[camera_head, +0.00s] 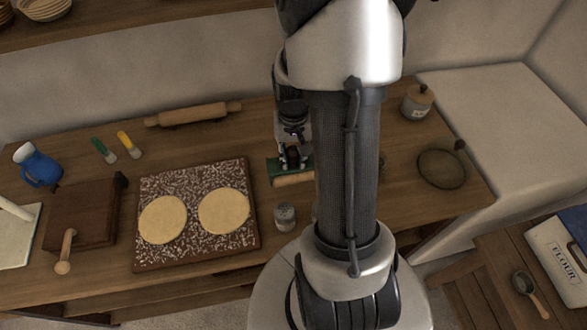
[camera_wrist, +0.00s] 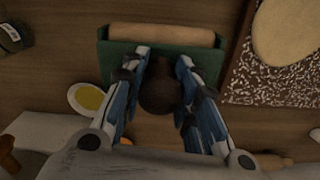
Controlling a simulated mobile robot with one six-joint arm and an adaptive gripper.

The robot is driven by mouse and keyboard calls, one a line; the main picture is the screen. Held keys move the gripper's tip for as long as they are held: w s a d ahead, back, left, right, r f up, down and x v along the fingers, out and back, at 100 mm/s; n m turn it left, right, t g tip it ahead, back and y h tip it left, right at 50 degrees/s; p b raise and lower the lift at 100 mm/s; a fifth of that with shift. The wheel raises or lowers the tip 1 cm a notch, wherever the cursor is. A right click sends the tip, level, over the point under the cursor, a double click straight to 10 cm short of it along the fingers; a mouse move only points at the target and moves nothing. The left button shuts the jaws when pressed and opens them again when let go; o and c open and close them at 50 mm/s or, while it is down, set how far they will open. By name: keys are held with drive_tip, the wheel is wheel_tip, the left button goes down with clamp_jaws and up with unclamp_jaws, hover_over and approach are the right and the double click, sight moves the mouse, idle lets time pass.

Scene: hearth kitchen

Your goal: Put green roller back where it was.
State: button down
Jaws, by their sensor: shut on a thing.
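The green roller has a green body (camera_head: 275,168) and a pale wooden cylinder (camera_head: 293,180) along one side. In the head view it is right of the floured board, partly hidden by my arm. In the wrist view the green body (camera_wrist: 113,62) and wooden cylinder (camera_wrist: 162,35) lie crosswise beyond my fingers. My gripper (camera_head: 293,160) is directly over the green roller. In the wrist view my gripper (camera_wrist: 160,80) is shut on the roller's dark round handle (camera_wrist: 160,97). I cannot tell whether the roller touches the counter.
The floured board (camera_head: 205,252) with two dough rounds is to the left. A small grey shaker (camera_head: 284,217) stands in front of the roller. A rolling pin (camera_head: 193,114) lies behind. A yellow-filled dish (camera_wrist: 88,98) is close by. Bare counter (camera_head: 395,195) shows right of my arm.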

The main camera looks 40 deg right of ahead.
sight(294, 166)
wheel_tip(294, 166, down, 5)
drive_tip(key=shift+r+b, duration=0.1)
drive_tip(key=shift+b, duration=0.65)
drive_tip(key=shift+f, duration=0.35)
drive_tip(key=shift+s+a+f+b, duration=0.15)
drive_tip(key=shift+s+f+b, duration=0.15)
drive_tip(key=shift+b, duration=0.2)
drive_tip(key=c, duration=1.7)
unclamp_jaws()
drive_tip(key=o, duration=0.4)
drive_tip(key=shift+f, duration=0.15)
drive_tip(key=shift+o, duration=0.3)
drive_tip(key=shift+w, duration=0.2)
